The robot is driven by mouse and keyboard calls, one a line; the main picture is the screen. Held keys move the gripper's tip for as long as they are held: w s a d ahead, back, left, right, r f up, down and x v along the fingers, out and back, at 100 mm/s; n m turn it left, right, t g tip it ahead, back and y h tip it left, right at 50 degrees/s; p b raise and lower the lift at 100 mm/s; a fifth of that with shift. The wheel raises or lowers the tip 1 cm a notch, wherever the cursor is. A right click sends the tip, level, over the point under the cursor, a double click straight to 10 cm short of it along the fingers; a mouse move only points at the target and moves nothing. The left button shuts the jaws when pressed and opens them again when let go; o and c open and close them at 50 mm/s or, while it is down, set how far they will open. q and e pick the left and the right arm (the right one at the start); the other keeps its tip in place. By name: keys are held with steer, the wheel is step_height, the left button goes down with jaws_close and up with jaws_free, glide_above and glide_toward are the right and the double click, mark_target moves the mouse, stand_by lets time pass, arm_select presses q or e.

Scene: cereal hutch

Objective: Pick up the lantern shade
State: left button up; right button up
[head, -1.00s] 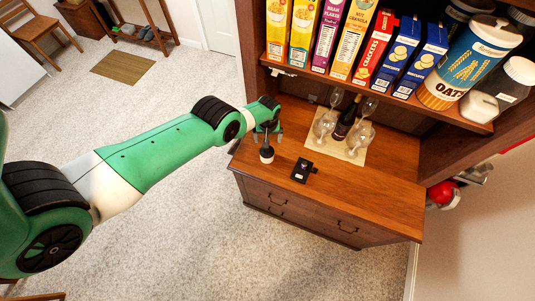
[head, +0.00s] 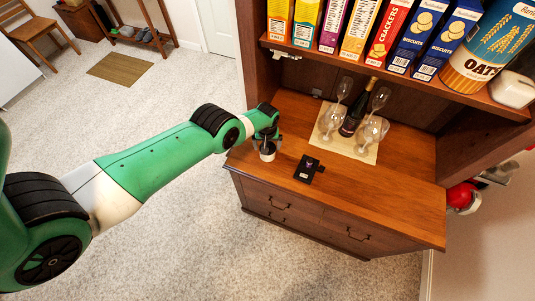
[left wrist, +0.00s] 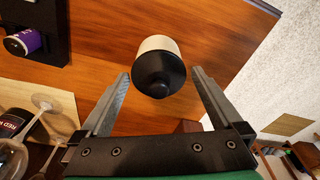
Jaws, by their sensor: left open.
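What looks like the lantern shade is a small piece with a white round body and a black domed top, near the left end of the wooden cabinet top; it shows in the head view (head: 267,154) and in the left wrist view (left wrist: 158,72). My left gripper (head: 266,141) is over it in the head view and partly hides it. In the left wrist view my left gripper (left wrist: 160,78) is open, with the black top between its finger ends and a gap on each side. My right gripper is not in view.
A black holder with a purple item (head: 309,169) lies to the right on the cabinet top (head: 350,200). Behind it, a dark bottle (head: 353,117) and several glasses stand on a pale mat (head: 365,152). A shelf (head: 400,78) of boxes overhangs the back.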

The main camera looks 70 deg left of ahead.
arm_select(q)
steer(key=c, duration=1.2)
steer(key=shift+o, duration=0.2)
